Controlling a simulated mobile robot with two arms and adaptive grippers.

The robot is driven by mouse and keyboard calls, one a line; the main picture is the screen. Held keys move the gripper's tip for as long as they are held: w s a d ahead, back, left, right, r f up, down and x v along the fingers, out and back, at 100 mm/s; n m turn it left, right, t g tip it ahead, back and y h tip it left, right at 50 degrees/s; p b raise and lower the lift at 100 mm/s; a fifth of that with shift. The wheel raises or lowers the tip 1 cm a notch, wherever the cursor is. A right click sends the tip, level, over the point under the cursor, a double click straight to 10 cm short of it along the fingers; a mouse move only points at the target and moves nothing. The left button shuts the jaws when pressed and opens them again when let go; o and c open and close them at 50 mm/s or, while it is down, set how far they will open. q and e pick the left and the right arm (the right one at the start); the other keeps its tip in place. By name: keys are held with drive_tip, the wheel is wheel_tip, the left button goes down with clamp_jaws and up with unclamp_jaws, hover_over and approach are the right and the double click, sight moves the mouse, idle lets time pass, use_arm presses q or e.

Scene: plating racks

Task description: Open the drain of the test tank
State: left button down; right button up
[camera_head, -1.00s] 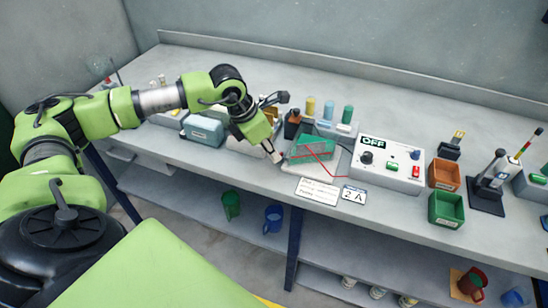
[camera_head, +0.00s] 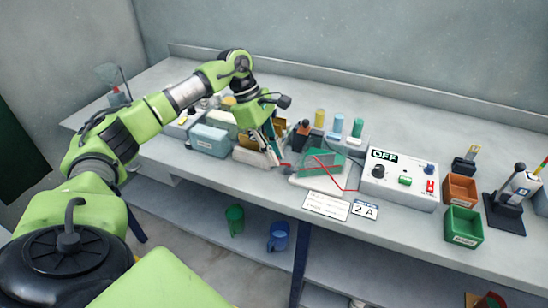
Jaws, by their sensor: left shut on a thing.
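A small green see-through tank (camera_head: 323,162) stands on a white base on the bench, left of the control box. I take it to be the test tank; I cannot make out its drain. My left gripper (camera_head: 274,158) points down just left of the tank, apart from its green walls. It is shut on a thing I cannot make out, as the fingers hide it. One end of a red lead (camera_head: 345,184) shows close beside the fingertips, and the lead runs over the tank towards the box. My right gripper is not in view.
The white control box (camera_head: 400,184) reads OFF. Cards (camera_head: 326,206) lie before the tank, bottles (camera_head: 337,126) stand behind it. Orange (camera_head: 461,190) and green bins (camera_head: 463,227) are at right. A grey-blue box (camera_head: 208,141) is left of my gripper.

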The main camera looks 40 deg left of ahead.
use_arm(q)
drive_tip(key=shift+w+a+m+g, duration=0.1)
drive_tip(key=shift+w+m+g, duration=0.2)
drive_tip(key=shift+m, duration=0.5)
drive_tip(key=c, duration=2)
unclamp_jaws()
drive_tip(key=shift+c, duration=0.2)
drive_tip(key=v, duration=1.2)
drive_tip(key=shift+f, duration=0.1)
